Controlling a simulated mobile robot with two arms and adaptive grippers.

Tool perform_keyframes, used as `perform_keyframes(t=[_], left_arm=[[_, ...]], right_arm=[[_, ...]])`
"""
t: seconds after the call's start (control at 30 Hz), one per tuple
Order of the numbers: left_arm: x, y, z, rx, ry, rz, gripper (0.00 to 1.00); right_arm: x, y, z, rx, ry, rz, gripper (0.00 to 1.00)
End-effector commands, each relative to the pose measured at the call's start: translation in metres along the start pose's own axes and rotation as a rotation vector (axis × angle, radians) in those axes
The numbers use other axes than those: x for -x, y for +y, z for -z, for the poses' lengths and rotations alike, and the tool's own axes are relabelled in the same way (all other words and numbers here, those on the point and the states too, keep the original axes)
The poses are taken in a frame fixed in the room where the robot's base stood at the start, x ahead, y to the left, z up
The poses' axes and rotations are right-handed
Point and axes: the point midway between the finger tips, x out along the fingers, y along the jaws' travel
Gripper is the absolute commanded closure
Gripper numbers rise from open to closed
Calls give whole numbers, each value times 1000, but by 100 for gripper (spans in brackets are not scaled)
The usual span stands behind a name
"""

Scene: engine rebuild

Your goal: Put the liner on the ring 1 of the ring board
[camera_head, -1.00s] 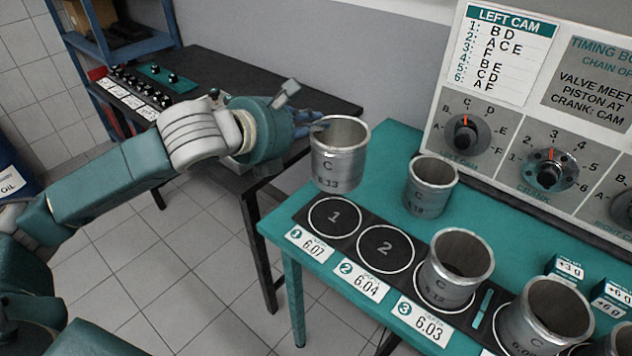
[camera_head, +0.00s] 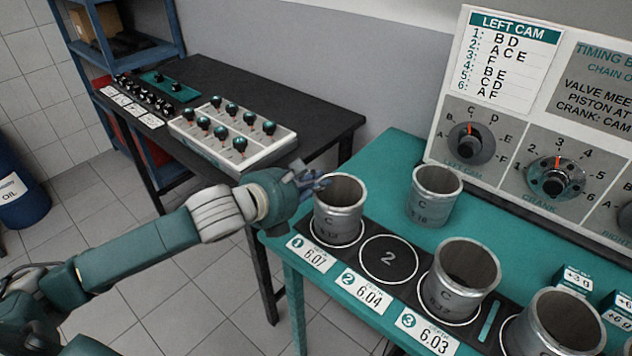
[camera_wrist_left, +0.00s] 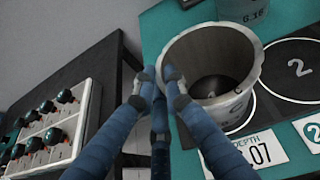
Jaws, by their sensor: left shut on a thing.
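The grey metal liner (camera_head: 340,212), marked C, is upright over ring 1 of the ring board (camera_head: 418,246), at the board's left end. The white ring outline shows around its base, and it appears to rest on the board. My left gripper (camera_head: 318,186) is shut on the liner's rim at its left side. In the left wrist view my blue fingers (camera_wrist_left: 160,82) pinch the wall of the liner (camera_wrist_left: 228,50), and a dark floor shows through its open bore. Ring 2 (camera_head: 388,257) is bare. My right gripper is not in view.
Another liner (camera_head: 435,198) stands behind the board on the teal table (camera_head: 400,155). More liners (camera_head: 460,282) stand on ring 3 and further right. A control panel (camera_head: 540,110) rises behind. A black table (camera_head: 320,122) with a knobbed tray (camera_head: 232,140) is at left.

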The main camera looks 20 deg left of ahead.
Motion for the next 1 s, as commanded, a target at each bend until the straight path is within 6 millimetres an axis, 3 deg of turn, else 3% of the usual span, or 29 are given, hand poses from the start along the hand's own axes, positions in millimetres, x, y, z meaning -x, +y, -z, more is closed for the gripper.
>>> perform_keyframes(t=[0.17, 0.2, 0.3, 0.67, 1.0], left_arm=[[0, 0, 0, 0, -3, 1, 100], [-1, 0, 2, 0, 1, 0, 86], [-1, 0, 2, 0, 1, 0, 71], [3, 0, 0, 0, 1, 0, 71], [56, 1, 2, -7, 4, -2, 71]], right_arm=[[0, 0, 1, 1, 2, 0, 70], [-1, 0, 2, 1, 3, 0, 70], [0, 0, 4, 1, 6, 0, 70], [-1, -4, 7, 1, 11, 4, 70], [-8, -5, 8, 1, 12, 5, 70]])
